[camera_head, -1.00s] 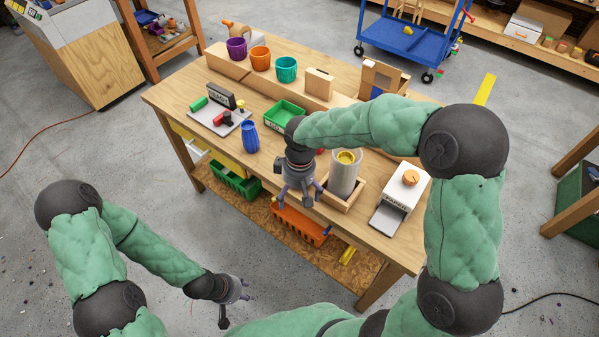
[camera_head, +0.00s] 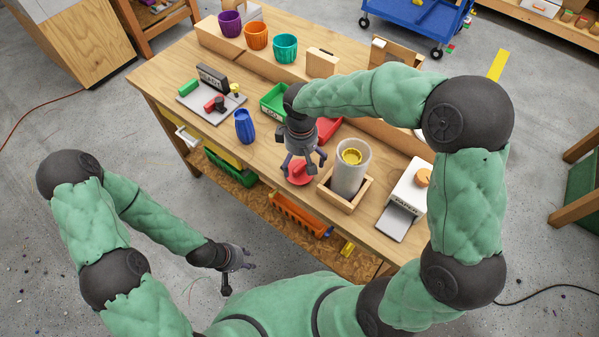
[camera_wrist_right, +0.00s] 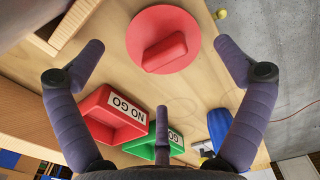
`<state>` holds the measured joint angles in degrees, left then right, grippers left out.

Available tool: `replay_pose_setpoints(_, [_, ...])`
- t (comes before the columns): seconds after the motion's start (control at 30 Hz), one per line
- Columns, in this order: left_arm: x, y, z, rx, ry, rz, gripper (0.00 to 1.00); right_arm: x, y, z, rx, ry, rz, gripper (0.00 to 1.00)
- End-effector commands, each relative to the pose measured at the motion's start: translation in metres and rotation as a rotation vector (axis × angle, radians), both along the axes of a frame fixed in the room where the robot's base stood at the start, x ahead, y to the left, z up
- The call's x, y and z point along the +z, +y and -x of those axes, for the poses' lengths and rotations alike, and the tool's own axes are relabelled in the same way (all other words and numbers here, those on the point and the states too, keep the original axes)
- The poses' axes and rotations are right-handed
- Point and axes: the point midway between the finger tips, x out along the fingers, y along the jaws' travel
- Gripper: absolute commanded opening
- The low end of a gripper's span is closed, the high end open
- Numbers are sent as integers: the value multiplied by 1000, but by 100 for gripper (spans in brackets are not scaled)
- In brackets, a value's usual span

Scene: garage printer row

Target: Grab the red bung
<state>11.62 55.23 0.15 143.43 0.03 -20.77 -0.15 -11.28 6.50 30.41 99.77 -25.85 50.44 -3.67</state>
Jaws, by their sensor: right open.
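The red bung (camera_head: 299,176) stands on the wooden table near its front edge, partly hidden under my right gripper (camera_head: 304,164). In the right wrist view the bung (camera_wrist_right: 166,42) is a flat red disc with a raised grip bar across it. My right gripper (camera_wrist_right: 158,56) is open, its fingers spread on either side of the bung and apart from it. My left gripper (camera_head: 245,266) hangs low at the left, away from the table; its fingers are too small to read.
A clear cylinder in a wooden frame (camera_head: 347,202) stands close right of the bung. Behind it are the red NO GO tray (camera_wrist_right: 112,122) and green GO tray (camera_wrist_right: 140,147). A blue ribbed vessel (camera_head: 244,126) and a grey plate (camera_head: 199,109) are left.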

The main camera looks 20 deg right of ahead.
Motion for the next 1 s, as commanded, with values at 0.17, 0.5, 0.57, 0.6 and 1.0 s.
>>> replay_pose_setpoints(0.17, [-9,0,0,0,-1,0,40,-14,2,1,0,1,1,100])
replay_pose_setpoints(0.5, [-29,0,0,0,0,0,40,-52,3,1,0,1,-1,100])
replay_pose_setpoints(0.57, [-28,0,0,0,0,0,40,-52,4,1,0,-1,-1,100])
replay_pose_setpoints(0.6, [-28,0,0,0,0,0,40,-51,4,1,0,-1,-1,100])
replay_pose_setpoints(1.0, [-27,0,0,0,-1,0,40,-50,4,1,0,-1,-1,52])
